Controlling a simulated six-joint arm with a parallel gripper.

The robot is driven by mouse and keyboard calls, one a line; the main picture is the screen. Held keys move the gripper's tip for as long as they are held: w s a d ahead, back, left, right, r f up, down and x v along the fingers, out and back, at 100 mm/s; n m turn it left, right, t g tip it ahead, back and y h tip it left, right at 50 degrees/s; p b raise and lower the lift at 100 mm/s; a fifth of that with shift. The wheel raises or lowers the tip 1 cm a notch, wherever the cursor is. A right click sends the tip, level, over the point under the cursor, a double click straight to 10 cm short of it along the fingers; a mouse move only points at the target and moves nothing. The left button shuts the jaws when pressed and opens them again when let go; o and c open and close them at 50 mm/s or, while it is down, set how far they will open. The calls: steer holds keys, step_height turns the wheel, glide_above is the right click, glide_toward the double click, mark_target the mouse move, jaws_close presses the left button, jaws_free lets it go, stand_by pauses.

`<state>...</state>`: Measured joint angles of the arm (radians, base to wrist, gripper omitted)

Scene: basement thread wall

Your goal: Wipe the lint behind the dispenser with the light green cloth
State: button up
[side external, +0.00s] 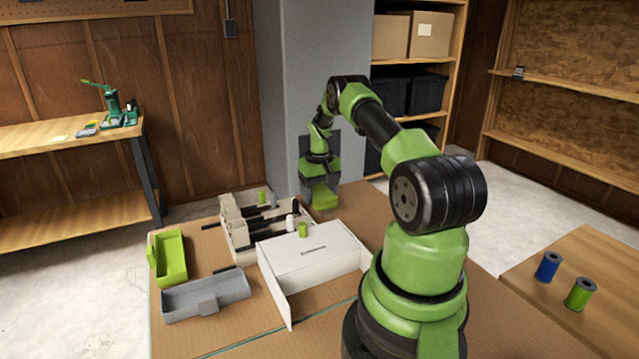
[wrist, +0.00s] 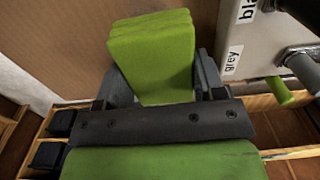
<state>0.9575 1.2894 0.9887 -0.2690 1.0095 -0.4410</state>
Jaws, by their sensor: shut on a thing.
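The light green cloth (wrist: 152,45) is a folded, thick pad between the two dark fingers of my gripper (wrist: 160,72). In the side view, my gripper (side external: 321,187) points down at the table's far side, with the cloth (side external: 325,201) under it, low over or touching the brown top; I cannot tell which. The dispenser (side external: 240,232) is a pale rack with dark rods, left of my gripper. In the wrist view its pale body (wrist: 240,45) is at the right, with labels, one reading "grey". I cannot make out any lint in either view.
A green bin (side external: 170,258) and a grey tray (side external: 206,296) lie at the left. A grey pillar (side external: 285,100) rises behind my gripper. Bare table shows beside the cloth.

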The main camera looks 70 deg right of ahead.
steer(key=shift+f, duration=0.65)
steer(key=shift+s+a+f, duration=0.2)
steer(key=shift+s+a, duration=0.25)
steer(key=shift+s, duration=0.05)
steer(key=shift+s+a, duration=1.95)
steer(key=shift+w+d, duration=2.45)
steer(key=shift+w, duration=0.05)
steer(key=shift+r, duration=4.05)
